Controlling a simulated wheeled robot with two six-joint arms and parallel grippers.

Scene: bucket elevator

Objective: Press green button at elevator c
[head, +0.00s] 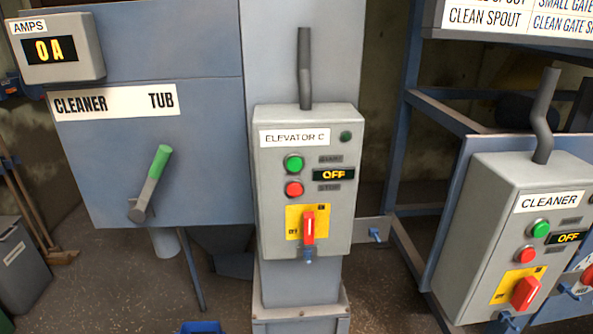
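The elevator C control box (304,190) is grey and stands upright on a blue-grey post in the middle of the head view. Its label (294,138) reads "ELEVATOR C". The green button (293,164) is on its front, left of centre, above a red button (294,189). The display (334,174) beside them reads "OFF". A red switch handle (309,228) points upright on a yellow plate below. Neither of my grippers shows in this view.
A second box labelled "CLEANER" (515,240) at right has its own green button (540,228). At left, a green-tipped lever (152,182) sticks out of the "CLEANER TUB" panel (220,140). An amps display box (57,48) hangs at upper left. The elevator box's front is unobstructed.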

